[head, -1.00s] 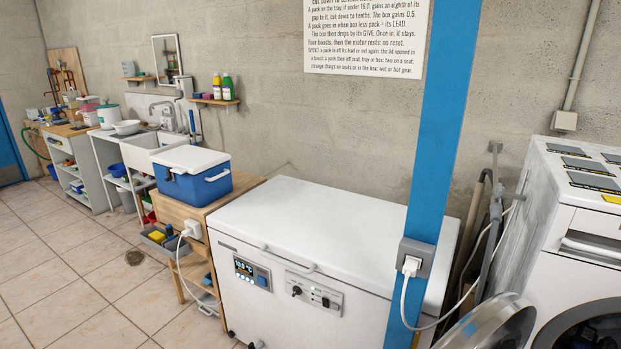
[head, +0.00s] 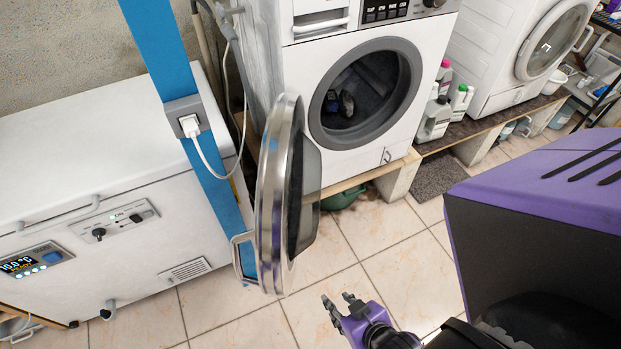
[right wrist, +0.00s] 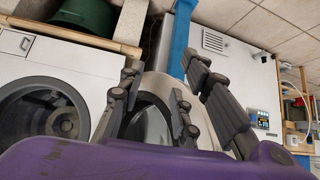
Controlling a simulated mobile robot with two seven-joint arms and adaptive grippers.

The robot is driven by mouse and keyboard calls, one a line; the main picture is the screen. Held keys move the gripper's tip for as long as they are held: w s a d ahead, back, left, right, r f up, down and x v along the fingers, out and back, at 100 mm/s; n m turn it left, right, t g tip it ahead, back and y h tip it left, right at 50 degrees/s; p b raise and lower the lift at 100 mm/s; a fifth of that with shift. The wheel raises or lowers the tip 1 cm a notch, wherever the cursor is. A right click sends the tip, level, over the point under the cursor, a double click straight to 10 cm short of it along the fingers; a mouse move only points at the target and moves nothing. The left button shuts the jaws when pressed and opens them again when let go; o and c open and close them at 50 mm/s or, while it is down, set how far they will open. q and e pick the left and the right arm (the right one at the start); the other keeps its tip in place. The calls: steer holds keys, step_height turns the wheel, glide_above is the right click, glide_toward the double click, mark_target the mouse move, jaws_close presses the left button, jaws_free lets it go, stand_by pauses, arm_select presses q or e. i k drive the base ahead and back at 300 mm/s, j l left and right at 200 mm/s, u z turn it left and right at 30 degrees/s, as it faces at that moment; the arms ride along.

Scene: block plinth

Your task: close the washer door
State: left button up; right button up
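The white washer (head: 350,164) stands on a wooden shelf at the top middle of the head view. Its round drum opening shows, with something dark inside. The washer door (head: 270,200), a silver ring with dark glass, stands wide open, swung out to the left and seen nearly edge-on. In the right wrist view the door (right wrist: 150,124) lies beyond my fingers, partly hidden by them. My right gripper (head: 341,304) is low and to the right of the door, apart from it in the head view. Its fingers (right wrist: 163,76) are spread and empty. My left gripper is not in view.
A blue post (head: 160,50) with a socket and cable stands just left of the door, before a white chest freezer (head: 100,165). A second white machine (head: 500,50) and several bottles (head: 437,118) are to the right. Tiled floor is clear in front of the washer.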

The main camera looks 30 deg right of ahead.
mark_target(289, 194)
steer(key=i+j+z, duration=0.1)
steer(key=z, duration=0.3)
steer(key=i+j+z, duration=0.1)
steer(key=j+z, duration=0.5)
steer(key=z, duration=0.25)
